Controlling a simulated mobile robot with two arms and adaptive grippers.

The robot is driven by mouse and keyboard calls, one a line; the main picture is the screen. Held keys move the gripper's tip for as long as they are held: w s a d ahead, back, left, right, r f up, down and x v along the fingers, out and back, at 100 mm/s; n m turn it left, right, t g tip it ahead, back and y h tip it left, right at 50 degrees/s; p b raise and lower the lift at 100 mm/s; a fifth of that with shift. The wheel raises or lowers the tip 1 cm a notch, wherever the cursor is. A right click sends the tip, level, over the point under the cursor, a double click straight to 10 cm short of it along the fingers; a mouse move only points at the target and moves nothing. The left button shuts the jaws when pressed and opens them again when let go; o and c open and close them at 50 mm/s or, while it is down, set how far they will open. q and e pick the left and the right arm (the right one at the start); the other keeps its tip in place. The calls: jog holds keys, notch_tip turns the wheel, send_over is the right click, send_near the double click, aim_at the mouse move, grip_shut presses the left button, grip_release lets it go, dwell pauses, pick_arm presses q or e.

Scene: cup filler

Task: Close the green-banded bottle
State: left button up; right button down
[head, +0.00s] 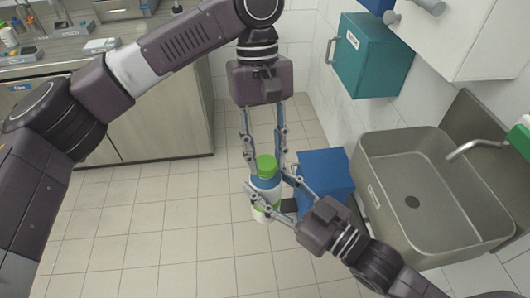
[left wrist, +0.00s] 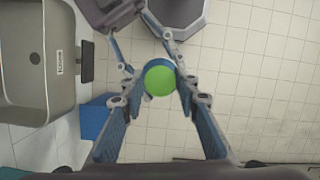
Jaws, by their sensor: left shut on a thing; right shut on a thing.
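The green-banded bottle (head: 266,196) is white with green near its base and stands upright in mid-air in the head view. A round green cap (head: 266,163) is at its top; it also shows from above in the left wrist view (left wrist: 159,80). My left gripper (head: 264,166) points down from above and is shut on the cap, one finger on each side. My right gripper (head: 266,194) comes in from the lower right and is shut on the bottle's body. Whether the cap is seated on the neck is hard to tell; the fingers hide part of the join.
A steel sink (head: 412,202) with a tap is at the right, below a teal wall cabinet (head: 372,55). A blue bin (head: 324,172) stands on the floor just behind the right gripper. A counter (head: 150,120) with small items is at the left. The tiled floor between is clear.

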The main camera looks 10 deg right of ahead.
pick_arm(q)
jog(key=m+y, duration=0.1)
jog(key=m, duration=0.2)
jog(key=m+y, duration=0.1)
jog(key=m, duration=0.3)
jog(key=shift+m, duration=0.3)
jog(key=m, duration=0.2)
jog(key=m+t+y, duration=0.1)
jog(key=m, duration=0.2)
jog(key=shift+s+d+m+t, duration=0.1)
jog(key=shift+m+t, duration=0.2)
jog(key=m, duration=0.3)
jog(key=m+t, duration=0.1)
jog(key=m, duration=0.2)
jog(key=shift+t+y, duration=0.3)
jog(key=m+t, duration=0.1)
jog(key=m, duration=0.3)
jog(key=shift+s+m, duration=0.1)
jog(key=shift+m, duration=0.3)
jog(key=m+t, duration=0.1)
jog(key=m, duration=0.2)
jog(key=o, duration=0.8)
jog(key=shift+c, duration=0.2)
jog(key=v, duration=1.2)
jog(key=shift+a, duration=0.35)
